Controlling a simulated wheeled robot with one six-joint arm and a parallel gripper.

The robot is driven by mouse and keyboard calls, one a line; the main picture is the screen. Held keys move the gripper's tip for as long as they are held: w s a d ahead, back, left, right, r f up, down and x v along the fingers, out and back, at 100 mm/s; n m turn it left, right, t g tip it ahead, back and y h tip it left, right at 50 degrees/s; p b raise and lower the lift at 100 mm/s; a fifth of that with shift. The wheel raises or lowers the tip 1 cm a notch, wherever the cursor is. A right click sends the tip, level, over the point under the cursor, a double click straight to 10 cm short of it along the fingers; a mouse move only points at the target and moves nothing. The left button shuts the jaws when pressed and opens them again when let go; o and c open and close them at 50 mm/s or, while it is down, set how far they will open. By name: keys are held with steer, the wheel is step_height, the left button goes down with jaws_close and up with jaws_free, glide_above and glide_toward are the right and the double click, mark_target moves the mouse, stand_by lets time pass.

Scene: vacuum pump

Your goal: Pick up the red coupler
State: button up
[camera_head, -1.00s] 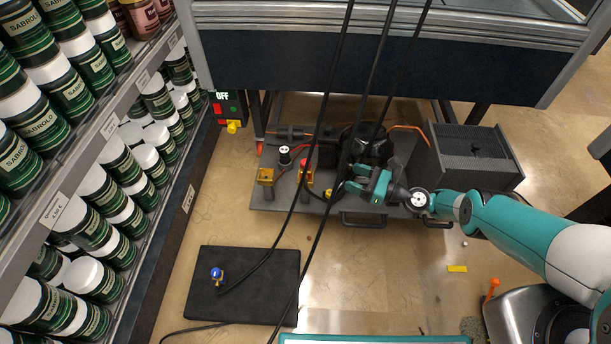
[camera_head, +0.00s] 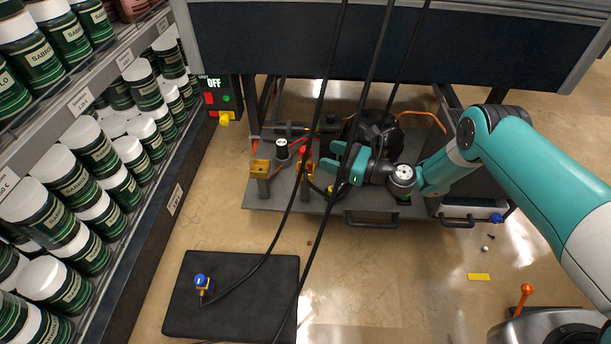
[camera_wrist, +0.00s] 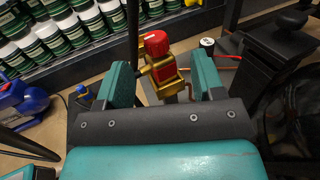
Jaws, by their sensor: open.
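The red coupler (camera_wrist: 156,43) stands upright in a brass-coloured holder (camera_wrist: 168,85) in the wrist view, between the two fingers and beyond their base. In the head view the red coupler (camera_head: 304,156) shows on the pump's grey base plate, just left of my fingertips. My gripper (camera_head: 336,162) is open, its teal fingers pointing left toward the coupler. In the wrist view my gripper (camera_wrist: 164,60) has one finger on each side of the coupler, with visible gaps. I cannot tell how deep the coupler sits between them.
Black hoses (camera_head: 322,110) hang across the view close to my gripper. An empty brass holder (camera_head: 261,168) stands left of the coupler. A blue-topped coupler (camera_head: 201,281) rests on a black mat (camera_head: 245,310). Shelves of jars (camera_head: 105,165) line the left. An OFF switch box (camera_head: 221,98) hangs behind.

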mark_target(305, 148)
steer(key=b+x, duration=0.2)
steer(key=b, duration=0.1)
steer(key=b+x, duration=0.2)
steer(key=b, duration=0.1)
steer(key=b+x, duration=0.3)
steer(key=shift+s+a+f, duration=0.25)
steer(key=shift+w+a+r, duration=0.1)
steer(key=shift+a+r, duration=0.05)
steer(key=shift+a, duration=0.05)
jaws_close()
